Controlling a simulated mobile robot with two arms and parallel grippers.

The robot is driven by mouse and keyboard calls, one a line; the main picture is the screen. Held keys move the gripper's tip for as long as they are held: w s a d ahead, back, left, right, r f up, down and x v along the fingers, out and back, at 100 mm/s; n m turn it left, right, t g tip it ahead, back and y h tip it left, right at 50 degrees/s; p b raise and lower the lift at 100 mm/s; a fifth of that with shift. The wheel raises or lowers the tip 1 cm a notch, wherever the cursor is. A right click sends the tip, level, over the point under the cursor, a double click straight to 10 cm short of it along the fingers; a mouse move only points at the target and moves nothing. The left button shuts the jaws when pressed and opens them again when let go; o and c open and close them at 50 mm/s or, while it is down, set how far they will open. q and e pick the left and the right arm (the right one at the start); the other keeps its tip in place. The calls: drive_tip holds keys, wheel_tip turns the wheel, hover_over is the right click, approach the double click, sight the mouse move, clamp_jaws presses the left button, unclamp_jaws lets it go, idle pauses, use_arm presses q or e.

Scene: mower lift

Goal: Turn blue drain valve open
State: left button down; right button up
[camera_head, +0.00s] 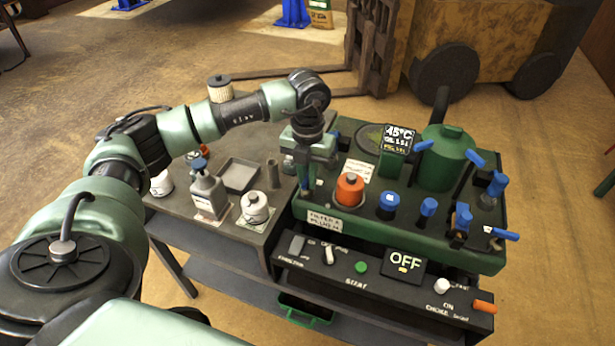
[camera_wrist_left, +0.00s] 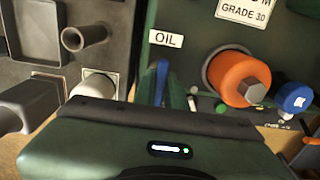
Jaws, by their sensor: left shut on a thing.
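My left gripper (camera_head: 306,188) points down at the left end of the green engine deck (camera_head: 440,240), just left of an orange cap (camera_head: 350,189). It is shut on a blue valve lever (camera_wrist_left: 161,84), seen in the left wrist view below the OIL label (camera_wrist_left: 166,38). The lever looks upright there. The gripper body hides the lower part of the lever and the fingertips. In the head view the gripper covers most of the lever. My right gripper is not in view.
The orange cap and a blue cap (camera_head: 389,205) stand close to the gripper's right. A grey tray (camera_head: 239,174), a grey bottle (camera_head: 208,194) and a white jar (camera_head: 255,207) stand on the bench to the left. A control panel reading OFF (camera_head: 403,265) is in front.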

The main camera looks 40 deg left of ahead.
sight(307, 176)
use_arm(q)
drive_tip(key=shift+w+r, duration=0.1)
drive_tip(key=shift+r, duration=0.05)
drive_tip(key=c, duration=1.5)
unclamp_jaws()
drive_tip(key=shift+o, duration=0.2)
wheel_tip(307, 176, up, 8)
drive_tip(key=shift+f+b, duration=0.15)
drive_tip(key=shift+b, duration=0.45)
